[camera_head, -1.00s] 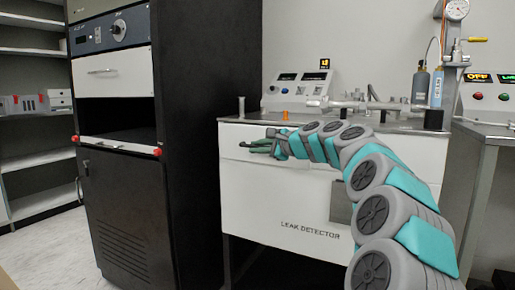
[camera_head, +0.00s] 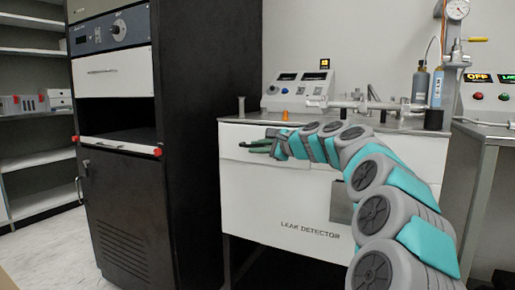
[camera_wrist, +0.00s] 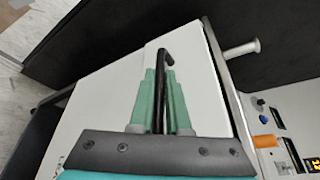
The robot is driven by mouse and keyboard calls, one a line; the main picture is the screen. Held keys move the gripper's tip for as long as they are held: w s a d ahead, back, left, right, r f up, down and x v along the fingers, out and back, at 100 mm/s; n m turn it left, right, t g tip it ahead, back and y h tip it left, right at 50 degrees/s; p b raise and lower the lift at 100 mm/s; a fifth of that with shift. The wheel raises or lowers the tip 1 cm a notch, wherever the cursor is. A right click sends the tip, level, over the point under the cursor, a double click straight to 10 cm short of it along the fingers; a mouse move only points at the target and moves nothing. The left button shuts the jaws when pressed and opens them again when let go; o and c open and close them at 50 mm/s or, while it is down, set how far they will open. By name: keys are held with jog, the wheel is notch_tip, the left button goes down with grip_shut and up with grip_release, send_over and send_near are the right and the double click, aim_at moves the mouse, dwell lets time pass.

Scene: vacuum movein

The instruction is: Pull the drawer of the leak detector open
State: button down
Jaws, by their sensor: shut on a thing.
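The leak detector (camera_head: 280,205) is a white cabinet with a grey top and its name printed low on its front. Its drawer front is the upper white panel (camera_head: 232,139), which looks flush with the cabinet. My gripper (camera_head: 250,145) is at the upper left of that front, reaching in from the right. In the wrist view, the green fingers (camera_wrist: 161,95) are shut on a dark bar handle (camera_wrist: 163,60), which runs between them and bends at its far end. The white front (camera_wrist: 110,95) lies close behind the fingers. Part of the handle is hidden by the fingers.
A tall black cabinet (camera_head: 205,130) stands close on the left. Pipes and valves (camera_head: 365,104) and a control panel (camera_head: 300,88) sit on the detector's top. A metal table (camera_head: 488,135) stands at the right. Shelves (camera_head: 35,105) are at the far left.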

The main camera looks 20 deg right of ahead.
jog(key=s+a+p, duration=0.6)
jog(key=s+a, duration=0.9)
jog(key=a, duration=0.4)
jog(key=c, duration=1.2)
grip_release()
jog(key=shift+o, duration=0.2)
jog(key=v, duration=0.7)
jog(key=shift+s, duration=0.3)
jog(key=shift+d, duration=0.15)
